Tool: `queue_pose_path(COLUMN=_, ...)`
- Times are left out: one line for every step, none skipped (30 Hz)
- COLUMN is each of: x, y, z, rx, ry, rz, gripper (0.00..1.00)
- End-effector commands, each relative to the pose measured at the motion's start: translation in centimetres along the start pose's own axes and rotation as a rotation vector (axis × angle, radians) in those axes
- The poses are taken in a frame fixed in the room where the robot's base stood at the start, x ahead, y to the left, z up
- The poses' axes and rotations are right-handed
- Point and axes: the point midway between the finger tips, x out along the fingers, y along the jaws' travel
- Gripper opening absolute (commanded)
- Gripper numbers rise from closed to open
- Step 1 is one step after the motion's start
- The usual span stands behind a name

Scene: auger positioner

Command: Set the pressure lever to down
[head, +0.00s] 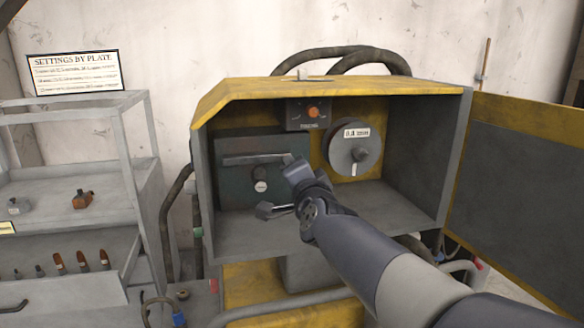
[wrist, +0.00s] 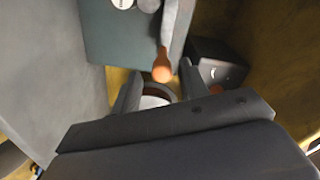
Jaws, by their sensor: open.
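The pressure lever appears to be the grey bar (head: 252,159) on the front of the dark green box (head: 232,190), inside the yellow cabinet. It lies about level in the head view. My gripper (head: 291,160) hides its right end there. In the wrist view the lever shaft (wrist: 169,28) runs down from the top edge to an orange rounded tip (wrist: 162,68). My gripper (wrist: 157,83) is open, with a finger on either side just short of the tip. The tip lies near the gap between the fingertips; contact cannot be told.
A small panel with an orange knob (head: 313,112) sits above the box. A round dial (head: 354,149) is to the right, close to my arm. The cabinet door (head: 515,180) stands open at right. A grey shelf (head: 60,180) stands at left.

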Motion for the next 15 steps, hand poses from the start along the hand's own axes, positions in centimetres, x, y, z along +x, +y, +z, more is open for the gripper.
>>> queue_pose_path(x=-1.1, y=-0.1, z=0.0, rx=0.001, ry=0.000, rz=-0.002, gripper=0.43)
queue_pose_path(x=-1.6, y=-0.1, z=0.0, rx=0.001, ry=-0.001, rz=-0.001, gripper=0.43)
queue_pose_path(x=-2.3, y=-0.2, z=-0.1, rx=0.001, ry=0.000, rz=-0.002, gripper=0.43)
queue_pose_path(x=-2.7, y=-0.1, z=0.0, rx=0.000, ry=-0.001, rz=-0.001, gripper=0.43)
queue_pose_path(x=-3.2, y=-0.1, z=-0.1, rx=0.000, ry=0.000, rz=-0.002, gripper=0.43)
queue_pose_path(x=-3.7, y=-0.1, z=0.0, rx=-0.001, ry=0.000, rz=-0.001, gripper=0.43)
queue_pose_path(x=-4.1, y=-0.1, z=-0.1, rx=-0.001, ry=0.000, rz=-0.001, gripper=0.43)
queue_pose_path(x=-4.5, y=-0.1, z=-0.1, rx=0.000, ry=0.000, rz=-0.001, gripper=0.43)
queue_pose_path(x=-4.8, y=-0.1, z=0.0, rx=0.000, ry=0.000, rz=0.000, gripper=0.43)
queue_pose_path(x=-5.1, y=-0.1, z=0.0, rx=0.001, ry=0.000, rz=0.000, gripper=0.43)
queue_pose_path(x=-5.3, y=-0.1, z=0.0, rx=0.001, ry=0.000, rz=0.000, gripper=0.43)
queue_pose_path(x=-5.6, y=0.0, z=0.0, rx=0.001, ry=0.000, rz=0.000, gripper=0.43)
queue_pose_path(x=-5.7, y=0.0, z=0.0, rx=0.000, ry=0.000, rz=0.000, gripper=0.43)
queue_pose_path(x=-5.8, y=0.0, z=0.0, rx=0.000, ry=0.000, rz=0.001, gripper=0.43)
queue_pose_path(x=-6.0, y=0.0, z=0.0, rx=0.000, ry=0.000, rz=0.001, gripper=0.43)
